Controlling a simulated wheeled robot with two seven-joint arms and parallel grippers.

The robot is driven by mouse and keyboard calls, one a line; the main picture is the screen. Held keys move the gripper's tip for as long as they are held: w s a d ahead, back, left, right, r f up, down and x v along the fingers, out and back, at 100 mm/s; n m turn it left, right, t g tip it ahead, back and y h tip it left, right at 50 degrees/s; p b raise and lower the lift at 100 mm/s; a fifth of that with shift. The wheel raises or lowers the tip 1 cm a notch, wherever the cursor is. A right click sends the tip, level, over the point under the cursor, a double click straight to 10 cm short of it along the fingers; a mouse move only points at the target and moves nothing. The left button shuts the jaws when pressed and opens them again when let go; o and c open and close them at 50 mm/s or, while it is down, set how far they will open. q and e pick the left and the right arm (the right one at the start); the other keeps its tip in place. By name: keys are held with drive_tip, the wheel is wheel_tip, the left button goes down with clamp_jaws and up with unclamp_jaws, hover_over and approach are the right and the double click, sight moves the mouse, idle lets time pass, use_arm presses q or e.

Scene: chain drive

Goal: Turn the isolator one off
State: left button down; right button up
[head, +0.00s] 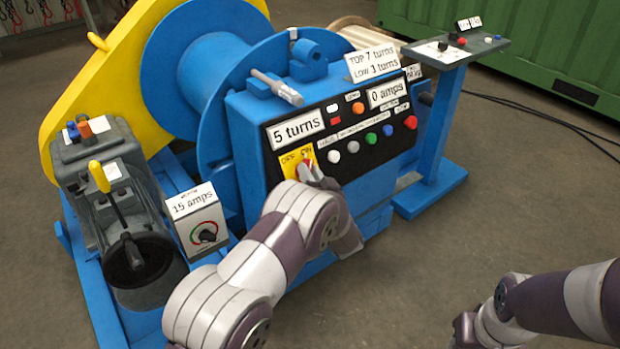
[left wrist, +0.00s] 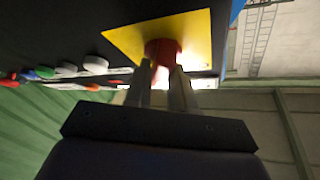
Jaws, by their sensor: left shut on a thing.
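The isolator is a red rotary knob (left wrist: 163,50) on a yellow plate (head: 289,163) marked OFF and ON, at the lower left of the black control panel (head: 345,135). The plate also shows in the left wrist view (left wrist: 125,40). My left gripper (head: 309,167) is shut on the red knob, one finger on each side of it in the left wrist view (left wrist: 163,72). The gripper hides much of the knob in the head view, so its exact angle is hard to tell. My right arm shows at the lower right of the head view, but its fingertips are not clearly visible.
Coloured buttons (head: 352,146) sit on the panel just right of the isolator. A grey box labelled 15 amps (head: 198,222) and a yellow-handled lever (head: 100,178) stand to the left. A blue pedestal (head: 436,130) stands at the right. Open floor lies in front.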

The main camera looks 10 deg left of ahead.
use_arm(q)
drive_tip(key=n+y+b, duration=0.1)
drive_tip(key=n, duration=0.1)
drive_tip(key=n+g+y+b, duration=0.1)
drive_tip(key=n, duration=0.1)
drive_tip(key=n+g+y+b, duration=0.1)
drive_tip(key=n, duration=0.1)
drive_tip(key=shift+d+f+n+y, duration=0.1)
drive_tip(key=shift+f+n+y, duration=0.2)
drive_tip(key=shift+n+y, duration=0.1)
drive_tip(key=shift+w+r+n+g+y+b, duration=0.1)
drive_tip(key=shift+n+g+y+b, duration=0.6)
drive_tip(key=shift+n+g, duration=1.3)
drive_tip(key=shift+r+n+g+y+b, duration=0.2)
drive_tip(key=shift+n+g+b, duration=0.85)
drive_tip(key=shift+n, duration=1.75)
drive_tip(key=shift+w+f+n+g+y+b, duration=0.1)
drive_tip(key=shift+n+g+y+b, duration=0.6)
drive_tip(key=shift+n+g, duration=1.3)
drive_tip(key=shift+r+n+t, duration=0.1)
drive_tip(key=shift+n+t, duration=0.15)
drive_tip(key=shift+n, duration=0.35)
drive_tip(key=c, duration=1)
unclamp_jaws()
drive_tip(key=shift+c, duration=0.2)
